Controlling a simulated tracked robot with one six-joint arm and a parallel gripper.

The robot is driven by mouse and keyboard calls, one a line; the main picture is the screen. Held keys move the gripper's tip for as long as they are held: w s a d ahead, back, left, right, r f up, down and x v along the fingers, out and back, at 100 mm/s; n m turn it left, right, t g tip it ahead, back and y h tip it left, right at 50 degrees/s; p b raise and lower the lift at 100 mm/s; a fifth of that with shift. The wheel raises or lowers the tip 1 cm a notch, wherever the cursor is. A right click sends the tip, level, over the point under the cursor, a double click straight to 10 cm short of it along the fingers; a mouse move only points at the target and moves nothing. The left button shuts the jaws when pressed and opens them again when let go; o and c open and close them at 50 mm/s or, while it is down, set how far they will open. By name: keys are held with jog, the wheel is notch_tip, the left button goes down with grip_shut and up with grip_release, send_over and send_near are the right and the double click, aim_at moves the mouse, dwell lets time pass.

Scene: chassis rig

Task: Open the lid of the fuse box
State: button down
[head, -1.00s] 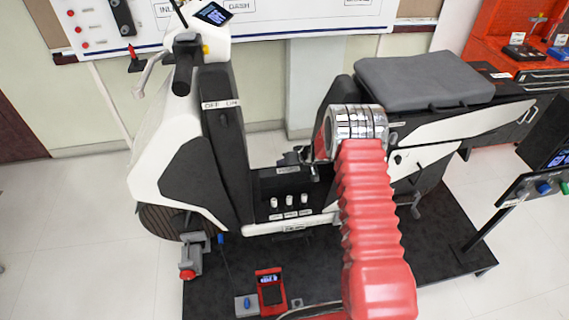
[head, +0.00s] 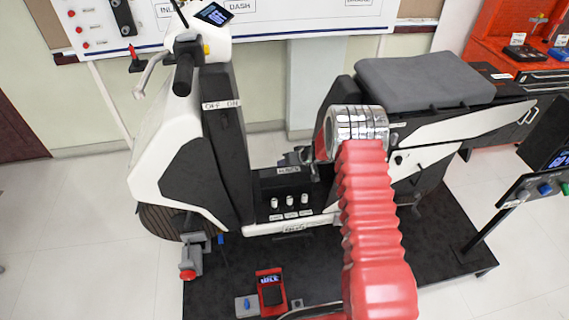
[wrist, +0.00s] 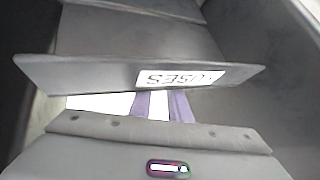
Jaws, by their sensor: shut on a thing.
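The fuse box lid (wrist: 120,73) shows in the wrist view as a grey panel with an upside-down FUSES label. White and purple surfaces show through a gap below its edge. In the head view the small FUSES label (head: 289,169) sits at the top of the dark floor section between the scooter's front and seat.
The scooter's seat (head: 425,80) and white side panel (head: 430,158) stand close on the right, its dark front column (head: 222,150) on the left. Several white knobs (head: 290,201) sit just below the label. A red meter (head: 271,291) lies on the black mat.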

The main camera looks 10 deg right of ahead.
jog(key=shift+s+d+f, duration=0.3)
jog(key=shift+d+f, duration=0.1)
jog(key=shift+f, duration=0.2)
jog(key=c, duration=1.8)
grip_release()
jog(key=shift+a, duration=0.1)
jog(key=shift+o, duration=0.7)
jog(key=shift+w+a+r, duration=0.1)
jog(key=shift+w+r, duration=0.1)
jog(key=shift+r, duration=0.15)
notch_tip(320, 180, up, 10)
send_over(304, 172)
jog(key=shift+a+f, duration=0.1)
jog(key=shift+f, duration=0.1)
